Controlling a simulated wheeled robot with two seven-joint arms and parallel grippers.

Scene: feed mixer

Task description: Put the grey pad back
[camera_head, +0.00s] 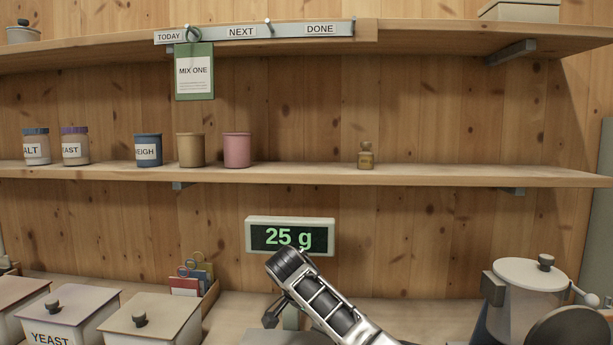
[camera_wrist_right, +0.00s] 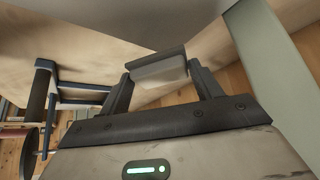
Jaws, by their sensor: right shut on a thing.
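In the right wrist view my right gripper (camera_wrist_right: 158,80) is shut on a small grey pad (camera_wrist_right: 160,66), light grey with a darker strip along its far edge. The pad is held between the two dark fingertips. In the head view my right arm reaches in from the bottom, right of centre, and bends below the scale display; the pad cannot be made out there. My left gripper is not in view.
The display (camera_head: 290,237) reads 25 g. Lidded bins (camera_head: 152,322) stand at lower left, beside a rack of cards (camera_head: 187,285). A lidded pot (camera_head: 528,275) stands at right. Jars and a small bottle (camera_head: 366,156) stand on the middle shelf (camera_head: 450,174). A green card (camera_head: 195,72) hangs above.

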